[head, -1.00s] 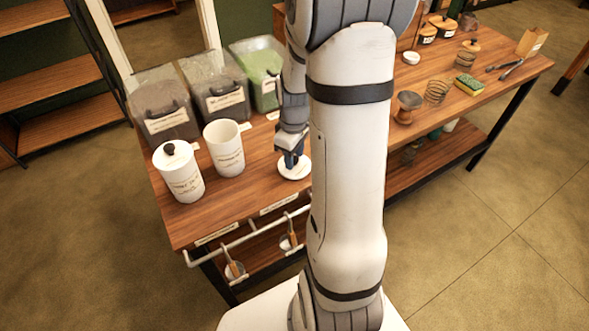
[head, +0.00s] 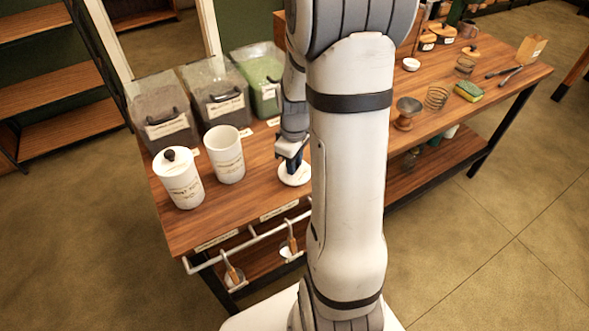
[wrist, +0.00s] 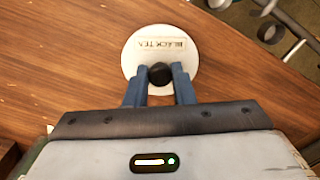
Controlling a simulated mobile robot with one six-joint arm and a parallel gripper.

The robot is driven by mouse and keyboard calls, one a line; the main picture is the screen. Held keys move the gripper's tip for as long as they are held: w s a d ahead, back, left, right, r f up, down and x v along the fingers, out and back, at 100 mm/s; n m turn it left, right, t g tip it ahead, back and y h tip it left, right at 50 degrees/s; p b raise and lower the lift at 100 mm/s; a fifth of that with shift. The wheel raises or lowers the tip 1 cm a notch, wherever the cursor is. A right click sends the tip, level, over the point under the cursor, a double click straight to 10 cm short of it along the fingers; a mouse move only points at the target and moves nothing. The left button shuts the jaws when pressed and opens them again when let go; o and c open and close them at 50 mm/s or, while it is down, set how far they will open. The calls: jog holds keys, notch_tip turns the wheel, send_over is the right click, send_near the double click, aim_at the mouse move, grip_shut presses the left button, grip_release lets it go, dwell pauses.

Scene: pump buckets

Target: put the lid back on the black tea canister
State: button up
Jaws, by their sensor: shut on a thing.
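A round white lid (wrist: 150,47) lies in the wrist view below my gripper, with "BLACK TEA" printed on it and a dark knob (wrist: 160,74) at its middle. My gripper (wrist: 160,82) is shut on the knob. In the head view the lid (head: 295,174) is at or just above the table's front part, and my gripper (head: 293,163) is over it. An open white canister (head: 224,154) stands upright to the left, without a lid. Beside it a second white canister (head: 179,181) has its lid on. Their labels are too small to read surely.
Clear bins (head: 160,118) with dark and green contents stand behind the canisters. A white rail (head: 240,244) with hanging scoops runs along the table's front. A wooden-based cup (head: 406,113), a coil and a sponge (head: 469,91) stand to the right. My arm hides the middle.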

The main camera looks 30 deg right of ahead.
jog(key=shift+r+p, duration=1.6)
jog(key=shift+r, duration=0.65)
jog(key=shift+f, duration=0.1)
